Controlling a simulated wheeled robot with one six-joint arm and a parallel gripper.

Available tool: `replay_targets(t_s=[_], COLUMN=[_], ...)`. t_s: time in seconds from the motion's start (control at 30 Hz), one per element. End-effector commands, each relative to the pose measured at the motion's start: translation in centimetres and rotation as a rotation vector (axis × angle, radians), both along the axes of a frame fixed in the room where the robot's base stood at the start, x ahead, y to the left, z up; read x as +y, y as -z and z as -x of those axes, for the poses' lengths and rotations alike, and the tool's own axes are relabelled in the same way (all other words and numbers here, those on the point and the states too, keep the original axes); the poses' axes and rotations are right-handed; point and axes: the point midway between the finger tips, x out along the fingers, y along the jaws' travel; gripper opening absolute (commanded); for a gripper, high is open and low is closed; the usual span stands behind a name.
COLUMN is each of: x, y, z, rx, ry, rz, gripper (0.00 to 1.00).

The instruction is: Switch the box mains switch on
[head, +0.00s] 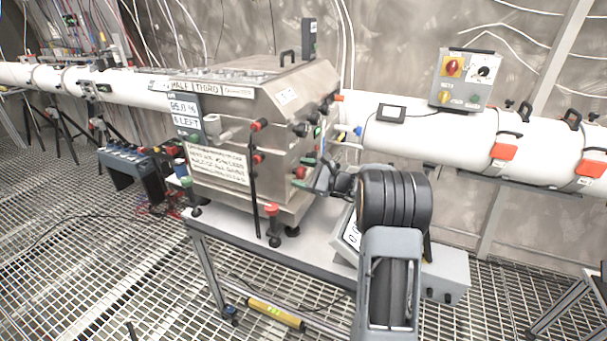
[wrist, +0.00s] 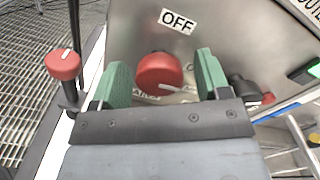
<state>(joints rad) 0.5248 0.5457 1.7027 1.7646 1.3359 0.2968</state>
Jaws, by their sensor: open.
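The steel box (head: 222,132) stands on a table, and its right-hand face carries several knobs and fittings. A round red switch knob (wrist: 158,70) with a white pointer line sits on the steel face in the wrist view, below an "OFF" label (wrist: 178,21). The line points to the right in that view, not at the OFF label. My gripper (wrist: 163,65) is open, its two green pads on either side of the knob with gaps visible. In the head view my gripper (head: 318,178) is at the box's right-hand face beside a red knob (head: 299,172). Contact cannot be told.
Another red knob (wrist: 62,65) on a black stem stands left of my gripper in the wrist view. A dark fitting (wrist: 243,88) is close right of the right pad. A white beam pipe (head: 450,145) and a grey control box (head: 465,80) are to the right.

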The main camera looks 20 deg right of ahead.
Motion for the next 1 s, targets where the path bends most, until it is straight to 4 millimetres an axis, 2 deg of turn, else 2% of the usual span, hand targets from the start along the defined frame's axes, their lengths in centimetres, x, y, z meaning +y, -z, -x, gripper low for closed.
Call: replay_targets(t_s=[0.17, 0.7, 1.0], x=[-0.9, -7.7, -9.3], y=[0.1, 0.1, 0.0], z=[0.9, 8.3, 10.0], rx=[0.0, 0.0, 0.0], ry=[0.004, 0.004, 0.001], rz=[0.0, -0.001, 0.0], gripper=[0.69, 0.69, 0.69])
